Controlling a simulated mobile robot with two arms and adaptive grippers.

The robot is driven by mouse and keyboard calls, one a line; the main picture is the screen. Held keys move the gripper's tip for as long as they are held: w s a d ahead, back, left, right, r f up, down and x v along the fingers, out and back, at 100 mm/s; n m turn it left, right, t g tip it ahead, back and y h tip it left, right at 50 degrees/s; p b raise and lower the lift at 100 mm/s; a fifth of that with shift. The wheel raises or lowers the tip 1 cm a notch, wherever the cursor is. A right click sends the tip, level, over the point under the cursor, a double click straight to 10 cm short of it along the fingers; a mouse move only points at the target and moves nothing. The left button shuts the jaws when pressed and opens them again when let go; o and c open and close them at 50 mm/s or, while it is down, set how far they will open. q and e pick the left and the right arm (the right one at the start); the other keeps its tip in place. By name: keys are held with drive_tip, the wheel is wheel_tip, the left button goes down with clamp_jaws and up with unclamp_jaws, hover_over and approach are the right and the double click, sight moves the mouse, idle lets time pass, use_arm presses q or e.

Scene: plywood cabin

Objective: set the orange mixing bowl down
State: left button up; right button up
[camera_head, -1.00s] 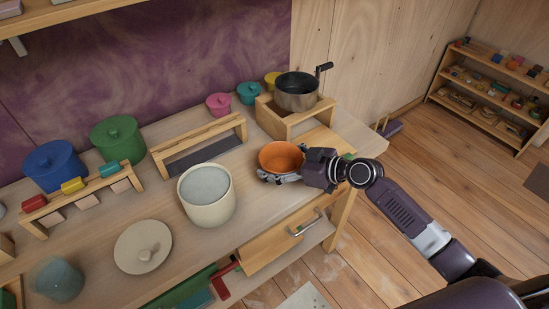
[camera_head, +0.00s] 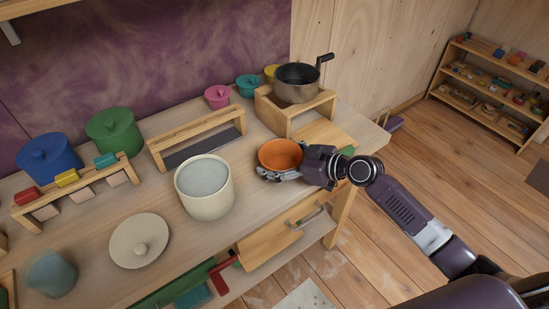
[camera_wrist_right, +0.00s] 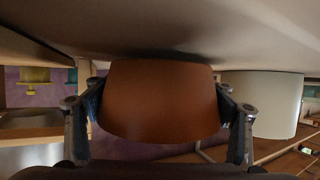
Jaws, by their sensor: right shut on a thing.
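The orange mixing bowl (camera_head: 281,154) is at the right part of the wooden workbench (camera_head: 262,197). It looks upright in the head view. My right gripper (camera_head: 279,173) is shut on the bowl from its right side. In the right wrist view, the fingers flank the bowl (camera_wrist_right: 160,100) on both sides and touch it. The bowl is very close to the bench surface; whether it touches cannot be told. My left gripper is not in view.
Behind the bowl, a steel pan (camera_head: 297,82) sits on a wooden stand (camera_head: 291,112). A drawer handle (camera_head: 306,219) sticks out at the front. Bare bench lies between the bowl and the slatted rack (camera_head: 198,138).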

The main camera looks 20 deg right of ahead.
drive_tip(key=shift+f+b, duration=0.3)
drive_tip(key=shift+b, duration=0.1)
drive_tip(key=o, duration=1.4)
